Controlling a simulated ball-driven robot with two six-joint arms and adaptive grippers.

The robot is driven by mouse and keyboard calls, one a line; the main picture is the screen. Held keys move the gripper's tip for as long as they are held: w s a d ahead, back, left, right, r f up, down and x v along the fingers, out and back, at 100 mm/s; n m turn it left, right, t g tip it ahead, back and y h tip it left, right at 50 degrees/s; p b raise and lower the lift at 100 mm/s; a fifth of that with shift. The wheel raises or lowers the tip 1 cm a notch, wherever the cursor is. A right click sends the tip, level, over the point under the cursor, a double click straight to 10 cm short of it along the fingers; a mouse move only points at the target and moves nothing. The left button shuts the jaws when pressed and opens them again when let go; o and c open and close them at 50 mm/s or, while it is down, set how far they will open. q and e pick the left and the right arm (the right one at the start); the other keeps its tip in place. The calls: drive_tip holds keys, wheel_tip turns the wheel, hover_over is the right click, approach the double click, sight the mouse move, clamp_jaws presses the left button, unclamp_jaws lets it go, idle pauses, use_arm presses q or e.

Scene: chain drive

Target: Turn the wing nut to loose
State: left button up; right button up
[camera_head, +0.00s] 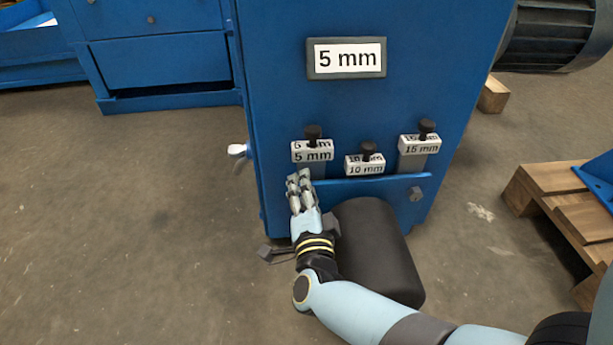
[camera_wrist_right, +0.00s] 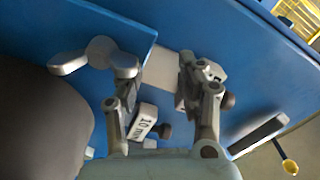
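In the right wrist view, a silver-grey wing nut (camera_wrist_right: 98,50) with two rounded wings sits against the blue panel near the end of a ledge. My right gripper (camera_wrist_right: 158,92) is open, its fingers apart and nothing clearly held between them. The left finger is close to the wing nut's near wing; I cannot tell whether it touches. In the head view my right gripper (camera_head: 299,182) is in front of the ledge's left end, below the 5 mm block (camera_head: 312,151), and appears to hide the wing nut. My left gripper is out of view.
A 10 mm block (camera_head: 365,165) and a 15 mm block (camera_head: 420,145) stand along the blue ledge (camera_head: 370,184). A sign reading 5 mm (camera_head: 347,58) is above. A dark cylinder (camera_head: 375,255) lies below. A pale knob (camera_head: 238,150) projects from the cabinet's left side.

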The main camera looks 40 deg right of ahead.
drive_tip(key=shift+r, duration=1.9)
